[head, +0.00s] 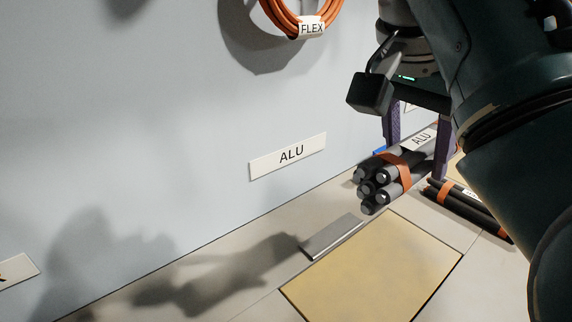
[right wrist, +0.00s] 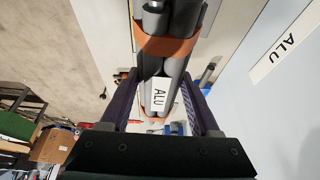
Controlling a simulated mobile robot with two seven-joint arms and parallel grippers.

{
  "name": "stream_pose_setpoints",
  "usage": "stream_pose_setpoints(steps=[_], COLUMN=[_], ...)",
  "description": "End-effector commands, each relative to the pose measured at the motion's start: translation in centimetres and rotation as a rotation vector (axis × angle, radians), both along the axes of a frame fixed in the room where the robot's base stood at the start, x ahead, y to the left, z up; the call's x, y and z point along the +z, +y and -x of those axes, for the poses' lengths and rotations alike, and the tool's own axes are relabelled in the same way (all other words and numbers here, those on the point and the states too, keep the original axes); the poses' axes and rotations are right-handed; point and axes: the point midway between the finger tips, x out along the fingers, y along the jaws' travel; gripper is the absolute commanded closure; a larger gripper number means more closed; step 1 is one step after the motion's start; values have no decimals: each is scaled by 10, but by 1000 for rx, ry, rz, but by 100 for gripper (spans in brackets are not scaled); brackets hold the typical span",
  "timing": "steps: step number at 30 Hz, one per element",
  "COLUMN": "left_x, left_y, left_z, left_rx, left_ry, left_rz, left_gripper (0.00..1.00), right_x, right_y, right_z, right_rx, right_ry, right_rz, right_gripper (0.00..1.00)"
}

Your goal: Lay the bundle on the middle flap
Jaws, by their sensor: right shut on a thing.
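My right gripper (head: 414,150) is shut on a bundle of thick grey cables (head: 372,189) with orange bands and a white ALU tag. The bundle also shows between the fingers in the right wrist view (right wrist: 165,65). My left gripper is not in view.
A grey metal plate (head: 331,237) lies along the flap's wall side. A thinner black banded bundle (head: 470,208) lies to the right. An orange cable coil (head: 290,22) with a FLEX tag hangs on the wall. The pale ledge (head: 225,285) left of the flap is clear.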

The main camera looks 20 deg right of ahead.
Motion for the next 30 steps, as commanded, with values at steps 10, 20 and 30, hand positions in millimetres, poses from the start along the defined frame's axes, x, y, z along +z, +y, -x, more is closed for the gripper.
stream_pose_setpoints(steps=[10,20,30], left_x=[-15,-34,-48], left_y=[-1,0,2], left_z=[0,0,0], left_rx=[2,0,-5], left_ry=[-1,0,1], left_rz=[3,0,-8], left_gripper=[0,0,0], right_x=[-73,-151,-189], right_y=[0,0,0], right_z=[1,0,0], right_rx=[1,1,2], right_ry=[5,0,0], right_rz=[3,1,1], right_gripper=[100,100,100])
